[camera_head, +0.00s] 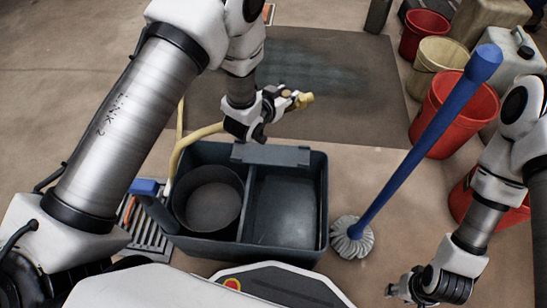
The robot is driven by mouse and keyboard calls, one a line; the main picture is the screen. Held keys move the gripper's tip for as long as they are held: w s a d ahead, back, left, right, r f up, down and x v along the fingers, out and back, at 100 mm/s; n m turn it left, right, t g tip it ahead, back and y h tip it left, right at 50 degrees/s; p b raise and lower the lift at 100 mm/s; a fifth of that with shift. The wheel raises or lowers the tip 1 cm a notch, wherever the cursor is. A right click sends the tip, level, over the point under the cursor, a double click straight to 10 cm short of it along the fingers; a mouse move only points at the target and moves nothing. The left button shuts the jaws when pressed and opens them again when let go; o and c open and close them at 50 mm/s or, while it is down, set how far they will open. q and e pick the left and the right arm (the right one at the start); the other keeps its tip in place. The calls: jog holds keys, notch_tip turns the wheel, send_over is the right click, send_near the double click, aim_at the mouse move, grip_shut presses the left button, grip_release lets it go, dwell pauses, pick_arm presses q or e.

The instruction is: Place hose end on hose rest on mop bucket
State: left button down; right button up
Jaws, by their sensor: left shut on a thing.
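The mop bucket (318,205) is a dark grey rectangular tub in front of me, with a round compartment at left and a square one at right. A flat dark ledge (271,154) on its far rim may be the hose rest. A yellow hose (183,145) rises behind the bucket's far left corner.
A mop with a blue handle (420,140) and grey head stands right of the bucket. Red buckets (455,115), a cream bucket (437,66) and canisters (513,50) stand at the right. A dark mat (355,85) lies behind. A floor grate (150,235) is at left.

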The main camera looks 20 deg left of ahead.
pick_arm(q)
jog(key=w+d+f+m+g+h+b, duration=0.1)
jog(key=w+f+m+g+h, duration=0.2)
jog(key=w+f+m+h, duration=0.4)
jog(key=shift+n+y, duration=0.4)
jog(key=shift+n, duration=0.1)
jog(key=s+d+b, duration=0.1)
jog(key=s+b, duration=0.1)
jog(key=s, duration=0.2)
jog(key=s+d+b, duration=0.1)
jog(key=s, duration=0.4)
jog(key=s+b, duration=0.2)
jog(key=s, duration=0.3)
jog(key=shift+s+d+f+b, duration=0.2)
jog(key=shift+d+b, duration=0.1)
jog(key=shift+d, duration=0.1)
jog(key=shift+s+f, duration=0.15)
jog(key=shift+s, duration=0.1)
notch_tip(320, 180, down, 3)
jog(key=b, duration=0.2)
jog(key=shift+f+b, duration=0.15)
jog(key=shift+b, duration=0.25)
jog(key=shift+r, duration=0.25)
jog(key=c, duration=0.8)
grip_release()
jog(key=shift+f, duration=0.15)
pick_arm(e)
notch_tip(320, 180, down, 11)
jog(key=shift+w, duration=0.1)
